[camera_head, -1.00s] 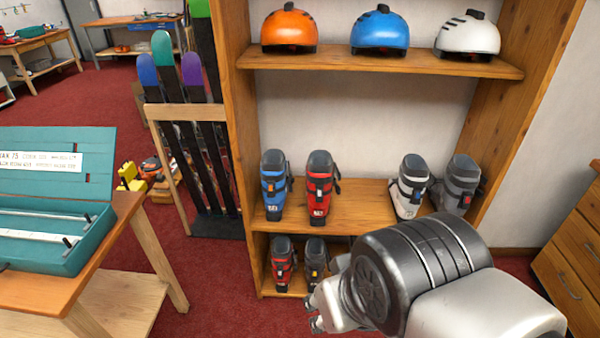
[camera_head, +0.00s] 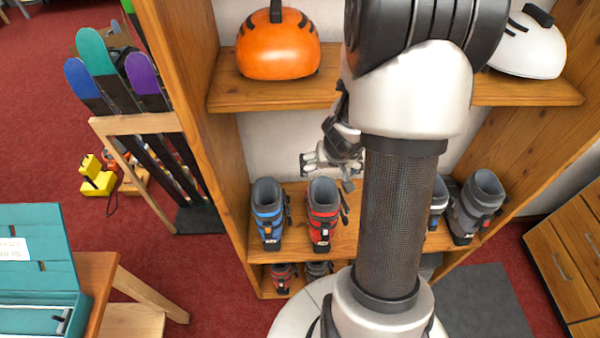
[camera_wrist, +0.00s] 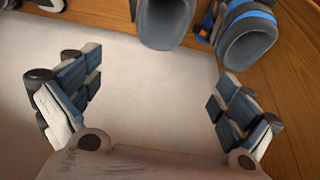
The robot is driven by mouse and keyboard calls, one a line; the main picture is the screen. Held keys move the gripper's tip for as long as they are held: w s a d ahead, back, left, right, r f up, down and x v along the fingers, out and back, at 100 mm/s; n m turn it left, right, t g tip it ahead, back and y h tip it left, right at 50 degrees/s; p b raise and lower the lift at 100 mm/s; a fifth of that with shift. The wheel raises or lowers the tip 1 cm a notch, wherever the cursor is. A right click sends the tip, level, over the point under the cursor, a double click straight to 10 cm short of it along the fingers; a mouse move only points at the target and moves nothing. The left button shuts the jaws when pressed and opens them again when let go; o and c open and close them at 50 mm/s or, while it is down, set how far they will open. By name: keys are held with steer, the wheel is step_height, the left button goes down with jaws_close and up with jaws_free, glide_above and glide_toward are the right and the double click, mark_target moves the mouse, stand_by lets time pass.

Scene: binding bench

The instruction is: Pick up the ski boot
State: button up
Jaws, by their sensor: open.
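Several ski boots stand upright on the shelf unit. Below are another red boot (camera_head: 283,277) and a dark boot (camera_head: 317,270), both partly hidden. My gripper (camera_head: 326,172) is open and empty, just above the red boot on the middle shelf. In the wrist view, the open fingers (camera_wrist: 155,95) are apart, with the red boot's cuff (camera_wrist: 166,22) and the blue boot's cuff (camera_wrist: 246,40) at the top edge.
Above is a shelf (camera_head: 225,93) with an orange helmet (camera_head: 278,48) and a white helmet (camera_head: 528,43). The unit's left side panel stands close to the blue boot. A ski rack (camera_head: 137,123) and teal case (camera_head: 35,255) are left, drawers (camera_head: 570,260) right.

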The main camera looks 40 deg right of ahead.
steer(key=b, duration=0.8)
glide_toward(322, 189)
steer(key=shift+w+d+f, duration=0.35)
steer(key=shift+d+f, duration=0.05)
steer(key=shift+f, duration=0.1)
steer(key=b+x, duration=0.2)
steer(key=x, duration=0.1)
steer(key=b+x, duration=0.1)
steer(key=shift+s+a+f, duration=0.15)
steer(key=shift+a+f, duration=0.2)
steer(key=shift+a, duration=0.05)
steer(key=shift+w+d+f+b, duration=0.15)
steer(key=shift+w+f+b, duration=0.05)
steer(key=shift+f+b, duration=0.15)
steer(key=shift+r, duration=0.1)
steer(key=shift+c, duration=0.4)
steer(key=c, duration=1.9)
